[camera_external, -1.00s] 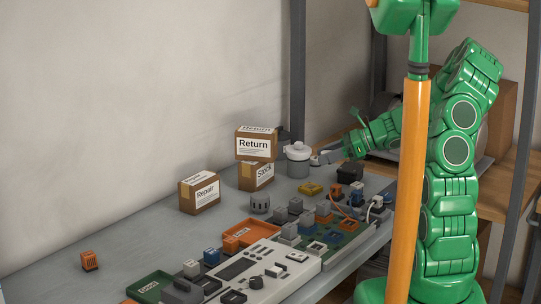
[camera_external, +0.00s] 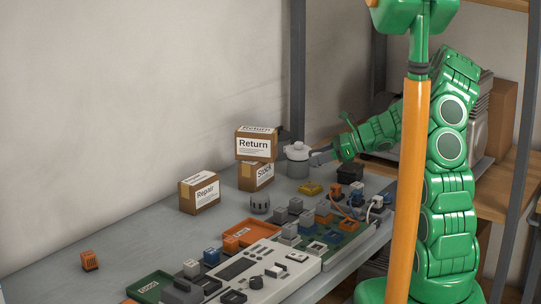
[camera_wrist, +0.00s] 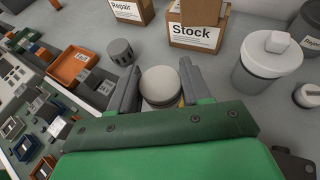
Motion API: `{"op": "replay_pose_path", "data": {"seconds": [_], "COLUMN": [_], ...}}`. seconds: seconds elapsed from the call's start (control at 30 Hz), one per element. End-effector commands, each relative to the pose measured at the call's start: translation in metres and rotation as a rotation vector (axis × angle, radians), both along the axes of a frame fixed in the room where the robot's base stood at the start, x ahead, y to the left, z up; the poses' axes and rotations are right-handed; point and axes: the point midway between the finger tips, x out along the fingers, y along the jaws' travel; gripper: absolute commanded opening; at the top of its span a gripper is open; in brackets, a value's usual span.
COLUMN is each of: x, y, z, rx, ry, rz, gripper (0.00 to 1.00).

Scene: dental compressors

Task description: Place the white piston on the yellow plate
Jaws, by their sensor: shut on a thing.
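In the wrist view the white piston (camera_wrist: 160,84), a pale round piece seen from above, sits between the two fingers of my gripper (camera_wrist: 160,70). The gripper is shut on it. A sliver of the yellow plate (camera_wrist: 182,101) shows just beyond the piston's right side, near the right finger. In the external view the yellow plate (camera_external: 311,188) lies flat on the bench, and my gripper (camera_external: 318,158) is above and behind it, by the grey canister. I cannot make out the piston there.
A grey canister with a white lid (camera_external: 298,165) stands close beside my gripper. The Return box (camera_external: 256,143) rests on the Stock box (camera_external: 256,176). A grey slotted cylinder (camera_external: 260,204) and a black box (camera_external: 350,172) stand nearby. The left bench is mostly clear.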

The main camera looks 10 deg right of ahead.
Motion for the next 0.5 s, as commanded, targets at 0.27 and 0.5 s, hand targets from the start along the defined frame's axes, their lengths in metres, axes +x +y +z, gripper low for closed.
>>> {"op": "replay_pose_path", "data": {"seconds": [0.27,0.5], "x": [0.021,0.037], "y": [0.006,0.01], "z": [-0.029,-0.049], "rx": [0.0,-0.003], "ry": [0.004,0.001], "rz": [0.002,0.0], "gripper": [0.16,0.16]}}
